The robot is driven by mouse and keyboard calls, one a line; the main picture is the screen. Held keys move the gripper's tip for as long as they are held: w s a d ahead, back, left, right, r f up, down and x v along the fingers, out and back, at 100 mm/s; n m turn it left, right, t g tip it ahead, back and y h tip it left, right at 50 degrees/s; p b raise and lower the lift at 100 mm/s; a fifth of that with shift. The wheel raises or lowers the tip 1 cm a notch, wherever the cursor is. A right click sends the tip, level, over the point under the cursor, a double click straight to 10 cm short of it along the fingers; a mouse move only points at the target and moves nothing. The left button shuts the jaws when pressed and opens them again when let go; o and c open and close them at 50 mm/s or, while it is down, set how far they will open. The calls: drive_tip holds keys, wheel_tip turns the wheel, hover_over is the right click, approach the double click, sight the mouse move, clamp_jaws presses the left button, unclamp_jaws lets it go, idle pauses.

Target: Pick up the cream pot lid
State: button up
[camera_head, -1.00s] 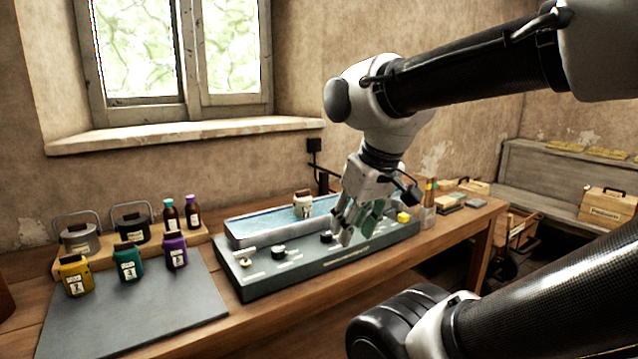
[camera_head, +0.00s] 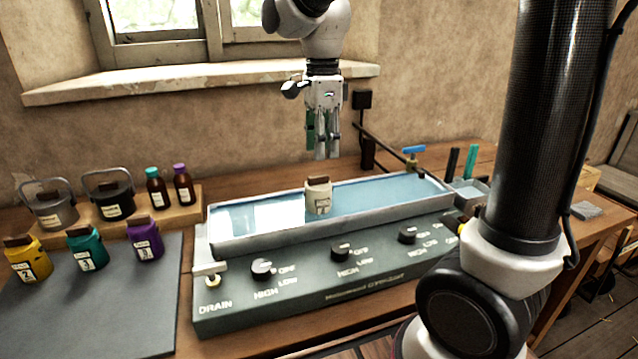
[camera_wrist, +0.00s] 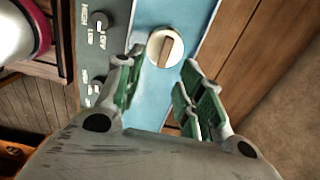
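The cream pot (camera_head: 318,201) stands upright in the blue water of the long metal trough. Its round cream lid (camera_head: 318,182) has a brown bar handle on top. In the wrist view the lid (camera_wrist: 165,48) shows from above, just beyond and between the fingertips. My gripper (camera_head: 322,150) hangs pointing down above the pot, with a gap between fingertips and lid. In the wrist view my gripper (camera_wrist: 160,78) has its green-padded fingers spread apart, with nothing between them.
The trough (camera_head: 250,236) has a control panel (camera_head: 330,290) with several black knobs in front. Yellow (camera_head: 30,262), teal (camera_head: 87,248) and purple (camera_head: 145,238) jars stand at left. Pails and bottles stand behind them. A blue-handled tap (camera_head: 413,155) rises at the right end.

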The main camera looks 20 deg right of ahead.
sight(318, 176)
drive_tip(key=f, duration=0.7)
drive_tip(key=shift+w+a+f, duration=0.2)
drive_tip(key=shift+w+a, duration=0.1)
drive_tip(key=shift+w, duration=0.05)
clamp_jaws()
